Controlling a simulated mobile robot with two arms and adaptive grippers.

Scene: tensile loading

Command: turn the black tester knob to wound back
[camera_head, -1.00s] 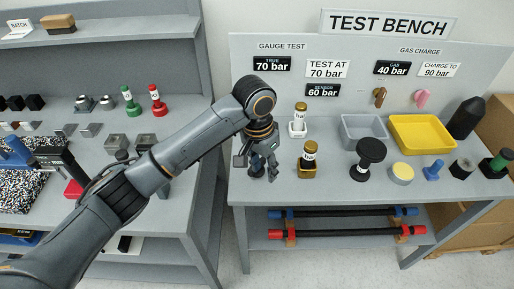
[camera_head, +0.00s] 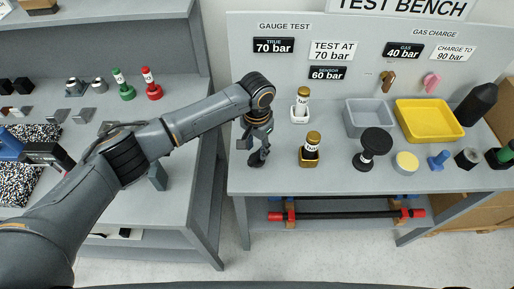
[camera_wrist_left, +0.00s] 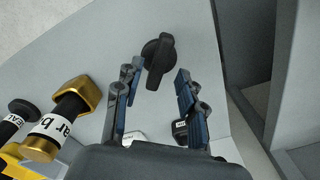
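The black tester knob (camera_wrist_left: 159,58) shows in the left wrist view as a round base with a raised bar grip on the grey bench top. In the head view the knob (camera_head: 257,158) is at the bench's left front, partly covered by my left gripper. My left gripper (camera_head: 259,138) points down just above it. In the left wrist view the blue-padded fingers of my left gripper (camera_wrist_left: 158,80) are apart, with the knob ahead of and between the tips. I cannot tell whether they touch it. My right gripper is not in view.
A black round-topped stand (camera_head: 375,143), a grey tray (camera_head: 350,122) and a yellow tray (camera_head: 456,128) are further right. A gap separates this bench from the left table (camera_head: 181,202).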

